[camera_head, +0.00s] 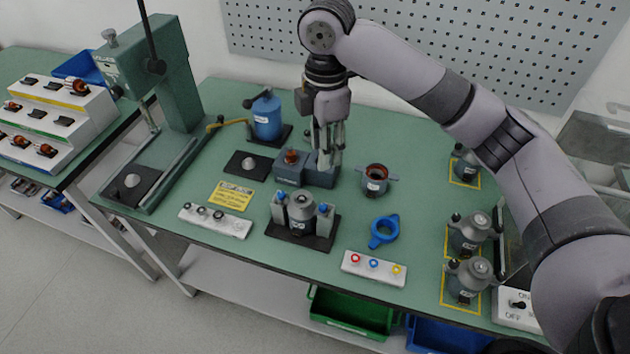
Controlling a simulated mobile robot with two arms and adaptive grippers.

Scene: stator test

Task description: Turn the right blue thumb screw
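A stator test fixture on a black base (318,243) stands near the front middle of the green table, with a grey cylindrical unit (301,207) upright in it. The right blue thumb screw (325,209) is at the right side of this unit, and the left blue thumb screw (279,197) is at its left side. My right gripper (328,165) points down above and behind the fixture, in front of a grey block. It is apart from the right thumb screw. Its finger gap is too small to judge. My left gripper is out of view.
A grey pot (375,180) stands behind the ring. Several grey units stand on yellow-marked spots at the right. A green press (180,85) stands at the left.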

